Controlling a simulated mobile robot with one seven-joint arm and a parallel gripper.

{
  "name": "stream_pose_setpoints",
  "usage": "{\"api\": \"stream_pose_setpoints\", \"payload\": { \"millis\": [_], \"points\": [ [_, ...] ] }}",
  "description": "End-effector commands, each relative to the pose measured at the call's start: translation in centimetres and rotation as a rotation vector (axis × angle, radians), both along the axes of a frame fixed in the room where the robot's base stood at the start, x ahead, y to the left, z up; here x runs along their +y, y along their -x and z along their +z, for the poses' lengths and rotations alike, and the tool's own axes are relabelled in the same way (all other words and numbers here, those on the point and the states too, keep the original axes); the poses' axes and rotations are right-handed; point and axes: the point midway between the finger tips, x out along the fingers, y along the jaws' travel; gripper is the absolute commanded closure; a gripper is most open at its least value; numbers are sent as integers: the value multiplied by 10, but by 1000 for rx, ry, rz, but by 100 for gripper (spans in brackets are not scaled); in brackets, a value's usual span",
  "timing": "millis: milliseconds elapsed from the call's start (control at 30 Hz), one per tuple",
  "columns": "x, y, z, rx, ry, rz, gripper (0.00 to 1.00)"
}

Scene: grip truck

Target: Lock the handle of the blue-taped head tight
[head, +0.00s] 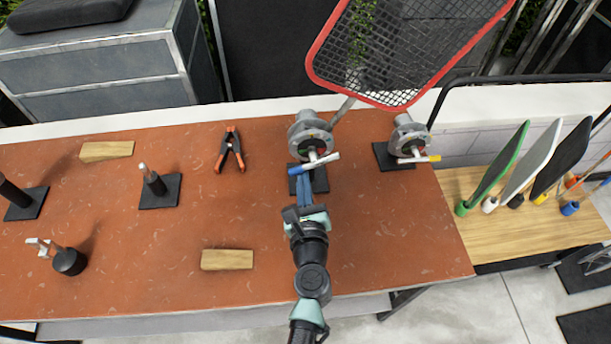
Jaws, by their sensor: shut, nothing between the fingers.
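The blue-taped head (309,130) is a grey round grip head on a dark square base, toward the back right of the rust-red table. Its handle (322,161) is pale with a blue end to the left, and it lies tilted across the front of the head. My gripper (303,178) is shut and empty, just below the blue end of the handle. Whether the fingertips touch the handle I cannot tell. A rod from the red-framed mesh flag (410,45) runs down to this head.
A second grey head (409,134) with a yellow-ended handle stands close on the right. An orange clamp (230,150), wooden wedges (227,260) and several stud mounts (158,185) lie on the table (130,255). Colored flags (497,165) stand on the right.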

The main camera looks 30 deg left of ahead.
Motion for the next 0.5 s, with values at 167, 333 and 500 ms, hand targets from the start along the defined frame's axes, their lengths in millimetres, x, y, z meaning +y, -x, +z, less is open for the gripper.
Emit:
{"api": "stream_pose_setpoints", "payload": {
  "millis": [167, 333, 500],
  "points": [
    [2, 0, 4, 26, -43, 2, 100],
    [2, 1, 4, 41, -65, 2, 100],
    [3, 1, 4, 48, -76, 2, 100]
  ]
}}
